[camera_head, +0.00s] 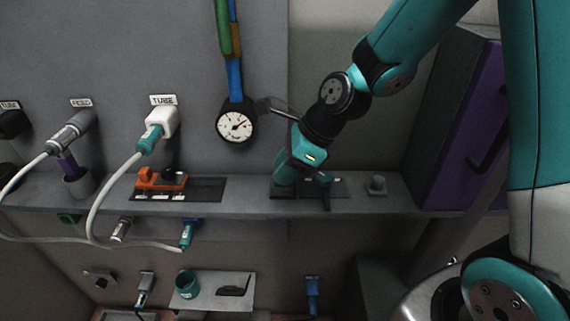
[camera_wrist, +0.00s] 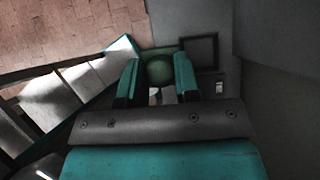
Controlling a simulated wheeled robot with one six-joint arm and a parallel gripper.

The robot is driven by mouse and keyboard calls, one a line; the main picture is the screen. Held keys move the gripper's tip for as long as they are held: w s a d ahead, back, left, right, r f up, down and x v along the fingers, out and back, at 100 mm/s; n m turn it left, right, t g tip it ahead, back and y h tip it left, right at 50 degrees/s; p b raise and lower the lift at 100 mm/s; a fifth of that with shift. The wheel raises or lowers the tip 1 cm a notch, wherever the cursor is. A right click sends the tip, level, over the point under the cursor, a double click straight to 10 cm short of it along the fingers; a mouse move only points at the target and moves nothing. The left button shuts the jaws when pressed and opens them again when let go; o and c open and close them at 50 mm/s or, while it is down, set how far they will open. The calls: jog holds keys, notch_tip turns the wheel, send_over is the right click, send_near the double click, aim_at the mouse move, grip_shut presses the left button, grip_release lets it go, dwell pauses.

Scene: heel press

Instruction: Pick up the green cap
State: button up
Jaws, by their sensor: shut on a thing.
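The green cap (camera_wrist: 159,71) shows in the wrist view as a dull green rounded thing between the two teal fingers of my gripper (camera_wrist: 158,80). The fingers are closed on it from both sides. In the head view my gripper (camera_head: 304,184) points down at the grey shelf, right of the round gauge. The cap is hard to make out there, as the fingers and dark shading hide it. I cannot tell whether it still touches the shelf.
A gauge (camera_head: 236,124) hangs on the wall close left of my wrist. An orange device (camera_head: 161,179) and a white plug (camera_head: 161,122) with a cable are further left. A small grey knob (camera_head: 376,185) stands right of my gripper, before a purple-sided cabinet (camera_head: 470,130).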

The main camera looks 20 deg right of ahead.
jog(key=s+a+b, duration=0.2)
jog(key=s+b, duration=0.3)
jog(key=s, duration=0.1)
jog(key=s+a+b, duration=0.3)
jog(key=s+b, duration=0.2)
jog(key=s, duration=0.2)
jog(key=shift+s+a, duration=0.25)
jog(key=shift+a, duration=0.05)
